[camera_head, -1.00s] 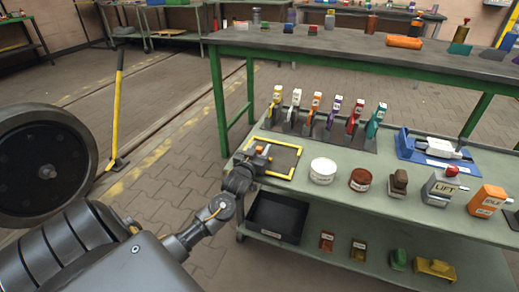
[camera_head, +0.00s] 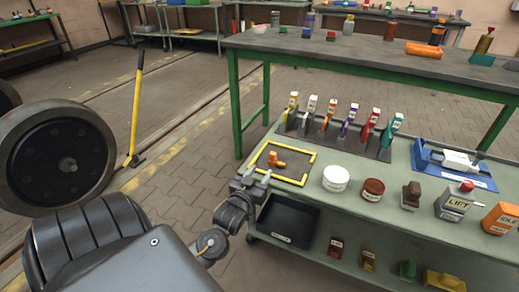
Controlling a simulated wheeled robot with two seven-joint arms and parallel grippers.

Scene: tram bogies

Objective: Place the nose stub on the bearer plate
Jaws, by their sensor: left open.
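A small orange piece (camera_head: 275,160), which I take to be the nose stub, stands on a dark square plate with a yellow border (camera_head: 298,168), which I take to be the bearer plate. The plate lies at the left end of the green bench's lower top. The stub is inside the border, left of its middle. My left gripper (camera_head: 254,176) is open and empty at the plate's near left corner, apart from the stub. My right gripper is out of view.
A white tub (camera_head: 336,178), a brown-red tub (camera_head: 372,189) and several labelled blocks stand right of the plate. A rack of coloured-handled tools (camera_head: 335,135) is behind. A black bin (camera_head: 288,218) sits below. A large wheel (camera_head: 58,158) stands left.

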